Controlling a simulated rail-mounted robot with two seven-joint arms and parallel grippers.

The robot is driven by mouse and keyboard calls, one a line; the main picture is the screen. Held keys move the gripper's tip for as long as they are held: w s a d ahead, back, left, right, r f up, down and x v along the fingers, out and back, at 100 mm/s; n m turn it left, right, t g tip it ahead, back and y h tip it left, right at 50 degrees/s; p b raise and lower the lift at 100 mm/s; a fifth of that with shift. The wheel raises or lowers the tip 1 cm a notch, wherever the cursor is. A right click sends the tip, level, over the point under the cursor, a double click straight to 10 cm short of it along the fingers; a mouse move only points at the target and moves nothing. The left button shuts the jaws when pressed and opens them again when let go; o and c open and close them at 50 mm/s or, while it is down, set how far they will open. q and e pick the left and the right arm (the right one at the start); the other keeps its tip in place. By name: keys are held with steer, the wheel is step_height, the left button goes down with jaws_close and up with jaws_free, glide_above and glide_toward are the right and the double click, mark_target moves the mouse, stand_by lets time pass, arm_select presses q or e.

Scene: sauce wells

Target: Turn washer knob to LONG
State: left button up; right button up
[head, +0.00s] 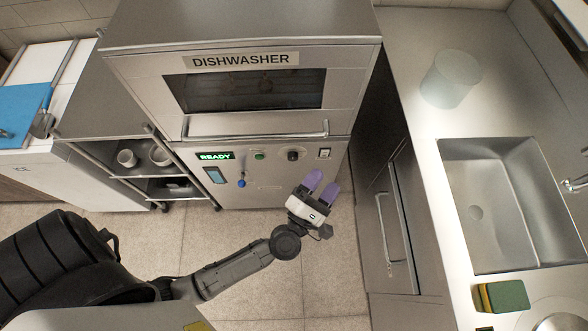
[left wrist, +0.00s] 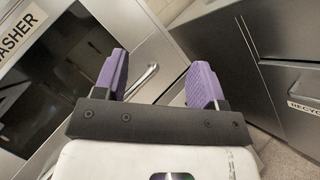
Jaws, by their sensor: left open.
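The dishwasher (head: 240,118) stands in the upper middle of the head view, with a "READY" display on its lower panel. A dark round knob (head: 293,155) sits on that panel, right of a green button (head: 260,155). My left gripper (head: 321,183) is open and empty, below and to the right of the knob and apart from it. In the left wrist view its two purple fingers (left wrist: 160,85) are spread, with nothing between them. The knob does not show in the left wrist view, and its setting is too small to read. My right gripper is not in view.
A white switch (head: 324,153) is right of the knob, and a blue-ended lever (head: 241,182) is lower left. The dishwasher handle (head: 257,136) runs above the panel. A cabinet and sink (head: 500,200) are at the right. Shelves with cups (head: 127,158) are at the left.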

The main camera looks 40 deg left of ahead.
arm_select(q)
steer(key=a+f+n+g+y+b, duration=0.3)
steer(key=f+n+y+b, duration=0.2)
steer(key=f+n+y, duration=0.4)
steer(key=n+g+y+b, duration=0.2)
steer(key=n+g+b, duration=0.35)
steer(key=n, duration=0.25)
glide_toward(293, 159)
steer(key=shift+g, duration=0.25)
steer(key=b+x, duration=0.1)
steer(key=x, duration=0.6)
steer(key=shift+w+a+r, duration=0.1)
steer(key=shift+w+a, duration=0.05)
steer(key=shift+w, duration=0.15)
steer(key=shift+x, duration=0.75)
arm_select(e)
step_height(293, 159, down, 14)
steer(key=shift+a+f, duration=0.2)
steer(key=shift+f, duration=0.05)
arm_select(q)
steer(key=c, duration=0.9)
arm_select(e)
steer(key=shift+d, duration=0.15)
